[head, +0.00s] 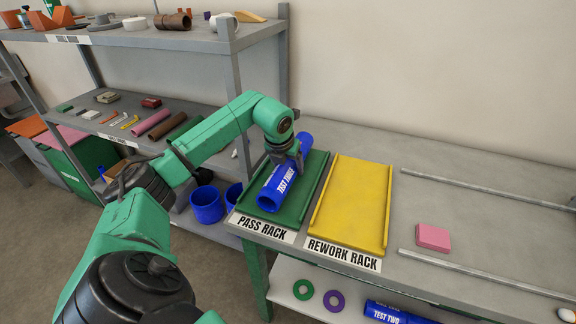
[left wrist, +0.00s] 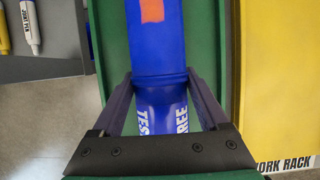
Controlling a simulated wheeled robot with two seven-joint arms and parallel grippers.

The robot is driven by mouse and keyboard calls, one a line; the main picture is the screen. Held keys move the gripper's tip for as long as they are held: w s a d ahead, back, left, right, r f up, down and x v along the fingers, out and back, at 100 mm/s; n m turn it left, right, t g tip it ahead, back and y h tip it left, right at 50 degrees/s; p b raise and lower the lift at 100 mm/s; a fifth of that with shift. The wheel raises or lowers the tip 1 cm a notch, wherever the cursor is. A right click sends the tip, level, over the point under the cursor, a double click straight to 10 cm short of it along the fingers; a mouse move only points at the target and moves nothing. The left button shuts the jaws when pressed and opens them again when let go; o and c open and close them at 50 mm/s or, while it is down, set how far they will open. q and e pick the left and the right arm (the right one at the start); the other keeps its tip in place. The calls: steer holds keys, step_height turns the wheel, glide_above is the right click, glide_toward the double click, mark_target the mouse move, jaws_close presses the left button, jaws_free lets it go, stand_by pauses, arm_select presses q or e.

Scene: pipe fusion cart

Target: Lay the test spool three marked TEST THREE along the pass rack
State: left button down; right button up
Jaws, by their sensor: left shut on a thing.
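The blue test spool marked TEST THREE (head: 278,187) lies lengthwise over the green pass rack (head: 311,180), in line with its long sides. I cannot tell whether it rests fully on the rack floor. My left gripper (head: 284,155) is shut on the spool near its middle, from above. In the left wrist view the fingers (left wrist: 162,88) sit on both sides of the blue spool (left wrist: 157,40), which has an orange patch. The green rack (left wrist: 112,50) shows on both sides of it. My right gripper is not in view.
The yellow rework rack (head: 352,205) stands just right of the pass rack. A pink block (head: 433,237) and metal rails (head: 480,272) lie further right. A spool marked TEST TWO (head: 395,313) is on the lower shelf. Shelving (head: 150,38) with parts stands behind at left.

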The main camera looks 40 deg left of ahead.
arm_select(q)
steer(key=shift+f, duration=0.3)
stand_by(0.5)
jaws_free()
steer(key=shift+r, duration=0.1)
steer(key=b+v, duration=0.1)
steer(key=v, duration=1.3)
steer(key=shift+s+r, duration=0.15)
steer(key=shift+s, duration=0.05)
steer(key=shift+d, duration=0.1)
